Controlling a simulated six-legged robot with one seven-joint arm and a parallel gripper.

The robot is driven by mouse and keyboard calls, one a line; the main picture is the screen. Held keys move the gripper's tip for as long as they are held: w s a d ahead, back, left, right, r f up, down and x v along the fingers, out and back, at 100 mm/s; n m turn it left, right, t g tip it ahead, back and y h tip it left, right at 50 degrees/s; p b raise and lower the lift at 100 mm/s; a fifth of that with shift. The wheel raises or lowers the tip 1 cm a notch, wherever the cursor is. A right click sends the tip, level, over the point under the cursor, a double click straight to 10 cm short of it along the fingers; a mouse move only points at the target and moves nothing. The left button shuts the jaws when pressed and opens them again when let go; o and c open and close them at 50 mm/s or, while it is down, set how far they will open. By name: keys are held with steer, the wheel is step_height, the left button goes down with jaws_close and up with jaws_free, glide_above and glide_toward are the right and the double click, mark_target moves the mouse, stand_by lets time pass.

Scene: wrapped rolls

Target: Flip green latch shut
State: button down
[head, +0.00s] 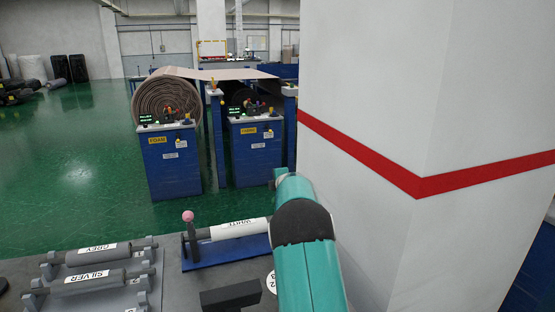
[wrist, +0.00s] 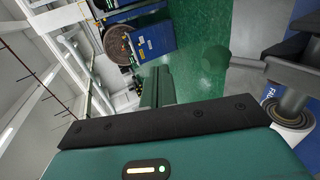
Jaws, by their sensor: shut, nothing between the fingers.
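A dark green round knob (wrist: 216,59) on a grey lever, which looks like the green latch, shows in the wrist view at upper right. The lever runs right from the knob toward a dark holder. My gripper (wrist: 156,72) points up in the wrist view, its teal fingers shut and empty. The knob is to the right of the fingers, with green floor visible between them. In the head view my teal arm reaches forward from the bottom; it hides its own gripper, and I cannot make out the green latch there.
A labelled roll (wrist: 289,113) lies near the lever in the wrist view. In the head view, a pink-knobbed holder (head: 188,216) stands beside a white roll (head: 238,229); grey (head: 98,253) and silver (head: 88,282) rolls lie left. A white pillar (head: 430,90) stands close right.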

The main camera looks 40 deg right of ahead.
steer(key=shift+s+a+r, duration=0.15)
steer(key=shift+a+r, duration=0.05)
steer(key=shift+r, duration=0.2)
steer(key=shift+s+a+r, duration=0.15)
steer(key=shift+r, duration=0.2)
steer(key=shift+w+d+r, duration=0.3)
steer(key=shift+w+r, duration=0.05)
steer(key=shift+r, duration=0.15)
steer(key=shift+w+d+r, duration=0.3)
steer(key=shift+r, duration=0.2)
step_height(320, 180, up, 7)
steer(key=shift+s+a+r, duration=0.15)
steer(key=shift+s+a, duration=0.1)
steer(key=shift+s, duration=0.1)
